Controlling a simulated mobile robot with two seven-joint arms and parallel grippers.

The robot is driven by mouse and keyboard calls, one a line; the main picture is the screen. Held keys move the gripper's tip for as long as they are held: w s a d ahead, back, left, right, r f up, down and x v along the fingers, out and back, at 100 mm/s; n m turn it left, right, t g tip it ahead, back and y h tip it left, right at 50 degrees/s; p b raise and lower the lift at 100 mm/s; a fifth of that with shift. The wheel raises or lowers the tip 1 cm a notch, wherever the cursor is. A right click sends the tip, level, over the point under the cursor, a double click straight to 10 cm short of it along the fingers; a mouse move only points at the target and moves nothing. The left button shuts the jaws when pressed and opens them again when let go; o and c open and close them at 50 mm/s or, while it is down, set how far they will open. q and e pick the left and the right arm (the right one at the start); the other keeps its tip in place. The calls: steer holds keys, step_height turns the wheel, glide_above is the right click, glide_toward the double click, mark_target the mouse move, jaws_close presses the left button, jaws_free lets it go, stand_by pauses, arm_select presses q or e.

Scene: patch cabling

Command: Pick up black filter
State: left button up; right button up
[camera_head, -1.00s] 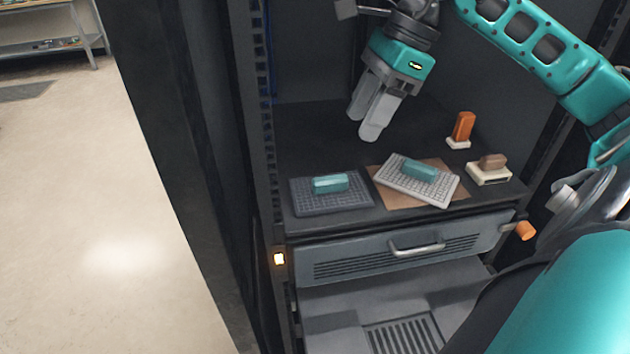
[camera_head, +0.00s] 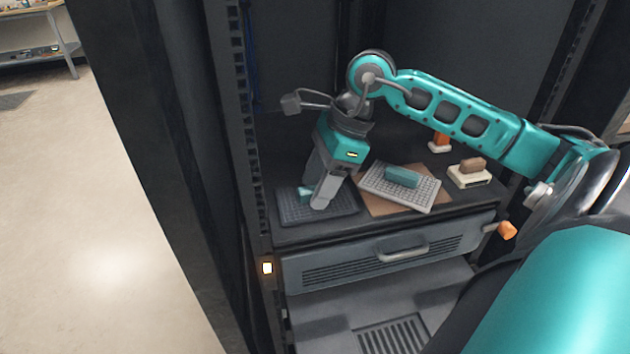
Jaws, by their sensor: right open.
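The black filter (camera_head: 342,209) is a dark mesh panel with a teal block handle (camera_head: 304,194) on top. It lies flat at the left front of the dark shelf. My right gripper (camera_head: 315,202) points down over it, its fingers at the teal handle and partly hiding it. The jaws are open; whether they touch the handle I cannot tell. My left gripper does not show.
A light grey filter (camera_head: 423,196) with a teal handle lies on a brown mat (camera_head: 381,205) just to the right. A white-based brown-handled item (camera_head: 468,176) and an orange-handled item (camera_head: 440,142) stand farther right. Cabinet posts (camera_head: 240,130) flank the shelf; a drawer (camera_head: 340,267) is below.

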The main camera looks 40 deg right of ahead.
jaws_close()
stand_by(0.3)
